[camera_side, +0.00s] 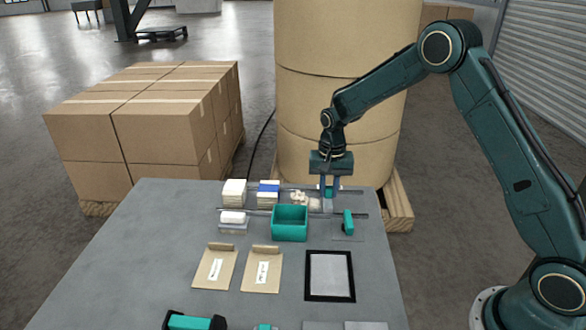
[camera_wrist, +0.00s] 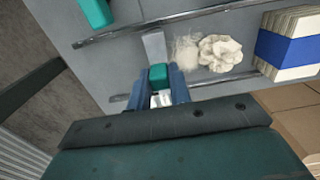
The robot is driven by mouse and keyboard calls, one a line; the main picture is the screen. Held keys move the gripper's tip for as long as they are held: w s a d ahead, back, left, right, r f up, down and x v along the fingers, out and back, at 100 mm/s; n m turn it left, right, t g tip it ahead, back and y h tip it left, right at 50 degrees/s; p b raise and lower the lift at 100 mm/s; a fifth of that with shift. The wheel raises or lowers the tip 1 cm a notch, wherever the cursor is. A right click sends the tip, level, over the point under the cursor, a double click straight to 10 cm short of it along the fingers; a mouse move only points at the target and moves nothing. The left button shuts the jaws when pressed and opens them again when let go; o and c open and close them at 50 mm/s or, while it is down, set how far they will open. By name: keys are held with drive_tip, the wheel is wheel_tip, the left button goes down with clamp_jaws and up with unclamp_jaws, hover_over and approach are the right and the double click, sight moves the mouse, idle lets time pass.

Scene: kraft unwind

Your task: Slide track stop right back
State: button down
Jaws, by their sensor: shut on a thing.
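The right back track stop is a small teal block on a grey plate, on the back rail (camera_side: 355,191). In the wrist view its teal top (camera_wrist: 158,73) shows between my fingers, and its grey plate (camera_wrist: 155,46) reaches toward the front rail (camera_wrist: 205,14). My gripper (camera_side: 328,188) points down at the right part of the back rail. It is shut on the stop, with one blue finger on each side. In the side view the fingers hide most of the stop. A similar teal stop (camera_side: 348,222) stands on the front rail; it also shows in the wrist view (camera_wrist: 95,12).
Crumpled cream paper (camera_side: 300,198) lies just left of the held stop. Farther left are a blue-banded stack (camera_side: 268,193) and a white stack (camera_side: 234,193). A teal bin (camera_side: 290,224) stands in front. A large kraft roll (camera_side: 345,80) rises behind the table.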

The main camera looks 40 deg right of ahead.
drive_tip(key=s+d, duration=0.5)
drive_tip(key=shift+s+d, duration=0.25)
drive_tip(key=shift+d, duration=0.05)
drive_tip(key=c, duration=1.3)
unclamp_jaws()
drive_tip(key=shift+s, duration=0.1)
drive_tip(key=shift+r, duration=0.15)
drive_tip(key=shift+r, duration=0.55)
wheel_tip(320, 180, up, 12)
drive_tip(key=shift+r, duration=0.25)
